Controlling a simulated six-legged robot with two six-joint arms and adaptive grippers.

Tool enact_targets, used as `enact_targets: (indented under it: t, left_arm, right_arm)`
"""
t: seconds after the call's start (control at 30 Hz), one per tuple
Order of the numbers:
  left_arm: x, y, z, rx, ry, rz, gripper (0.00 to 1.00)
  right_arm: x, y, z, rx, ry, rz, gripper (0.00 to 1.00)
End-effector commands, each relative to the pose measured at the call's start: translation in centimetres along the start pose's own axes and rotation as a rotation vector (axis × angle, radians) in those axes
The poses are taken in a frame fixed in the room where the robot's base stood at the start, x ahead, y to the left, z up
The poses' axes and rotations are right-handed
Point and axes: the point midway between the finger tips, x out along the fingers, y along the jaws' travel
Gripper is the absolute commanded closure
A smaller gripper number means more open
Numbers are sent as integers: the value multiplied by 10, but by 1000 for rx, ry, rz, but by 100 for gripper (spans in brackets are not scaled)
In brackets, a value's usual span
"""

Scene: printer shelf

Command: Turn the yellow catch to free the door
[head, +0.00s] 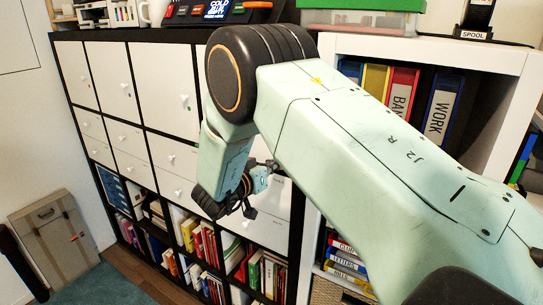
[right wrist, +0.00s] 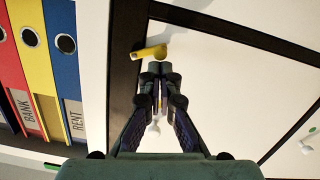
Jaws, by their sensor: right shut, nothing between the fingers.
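The yellow catch (right wrist: 148,54) shows in the right wrist view. It is a small bar lying nearly sideways, one end over the dark frame strip and its rounded end at the edge of the white door (right wrist: 225,75). My right gripper (right wrist: 158,70) is shut and empty, its fingertips just below the catch's rounded end in that view. I cannot tell whether they touch it. In the head view my right gripper (head: 240,207) is in front of the cabinet's lower doors, and I cannot make out the catch there. My left gripper is not in view.
A white shelf (head: 507,62) with binders stands right of the dark-framed cabinet (head: 135,120). White knobs stick out from the doors, one (right wrist: 153,128) seen between my right fingers. Open compartments with books lie below.

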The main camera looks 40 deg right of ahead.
Motion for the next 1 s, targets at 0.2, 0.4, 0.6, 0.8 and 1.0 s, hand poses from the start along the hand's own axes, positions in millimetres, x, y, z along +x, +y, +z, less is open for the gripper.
enact_targets:
  t: [0.2, 0.4, 0.6, 0.8, 1.0]
  left_arm:
    - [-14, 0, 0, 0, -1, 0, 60]
    - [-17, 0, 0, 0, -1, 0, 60]
    - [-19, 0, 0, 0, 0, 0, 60]
    - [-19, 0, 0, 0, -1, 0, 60]
    - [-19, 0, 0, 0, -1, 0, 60]
  right_arm:
    - [0, -1, 6, -201, -1, 32, 100]
    - [0, -1, 12, -346, -2, 54, 100]
    - [0, -2, 15, -432, -2, 66, 100]
    - [0, -1, 16, -462, -2, 71, 100]
    - [0, -1, 16, -465, -2, 71, 100]
